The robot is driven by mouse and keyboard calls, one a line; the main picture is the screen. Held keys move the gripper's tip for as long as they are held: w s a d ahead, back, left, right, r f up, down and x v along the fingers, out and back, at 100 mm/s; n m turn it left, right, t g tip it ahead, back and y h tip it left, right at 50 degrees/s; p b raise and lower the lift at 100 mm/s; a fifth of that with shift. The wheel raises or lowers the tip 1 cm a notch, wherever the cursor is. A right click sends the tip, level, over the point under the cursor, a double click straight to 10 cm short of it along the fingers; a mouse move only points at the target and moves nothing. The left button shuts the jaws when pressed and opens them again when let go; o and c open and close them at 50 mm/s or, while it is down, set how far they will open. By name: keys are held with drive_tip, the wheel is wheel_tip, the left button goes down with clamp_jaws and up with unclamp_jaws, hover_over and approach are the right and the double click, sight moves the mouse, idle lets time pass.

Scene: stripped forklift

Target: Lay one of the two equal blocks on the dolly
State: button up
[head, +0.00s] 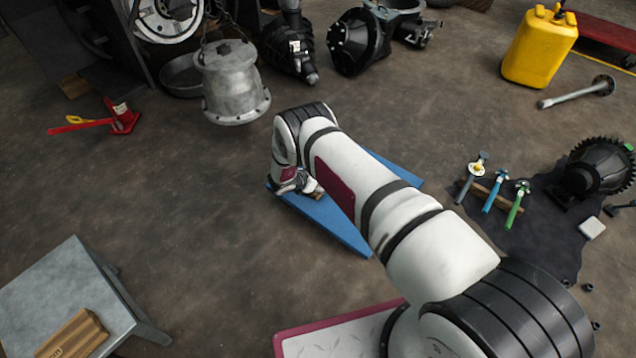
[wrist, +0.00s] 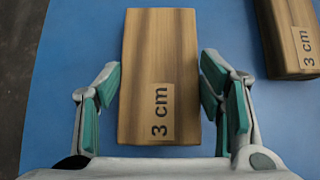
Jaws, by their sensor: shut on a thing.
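A wooden block marked 3 cm (wrist: 150,60) is between the pads of my gripper (wrist: 160,90), which is shut on its two long sides. A second wooden block, also marked 3 cm (wrist: 285,30), lies to the right on the same blue board (wrist: 75,25). In the head view my gripper (head: 292,184) is low over the blue board (head: 335,222), mostly hidden by my arm. I cannot tell whether the held block touches the board. A low red platform (head: 606,35) is at the far top right; I cannot tell whether it or the blue board is the dolly.
A grey stand (head: 60,285) at the lower left carries another wooden block (head: 75,338). A grey metal housing (head: 230,80), a red jack-like tool (head: 122,117) and a yellow canister (head: 540,48) stand around. Tools and a toothed part lie on a dark mat (head: 540,235). Floor left of the board is clear.

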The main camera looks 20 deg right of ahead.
drive_tip(key=shift+r, duration=0.1)
drive_tip(key=o, duration=1.4)
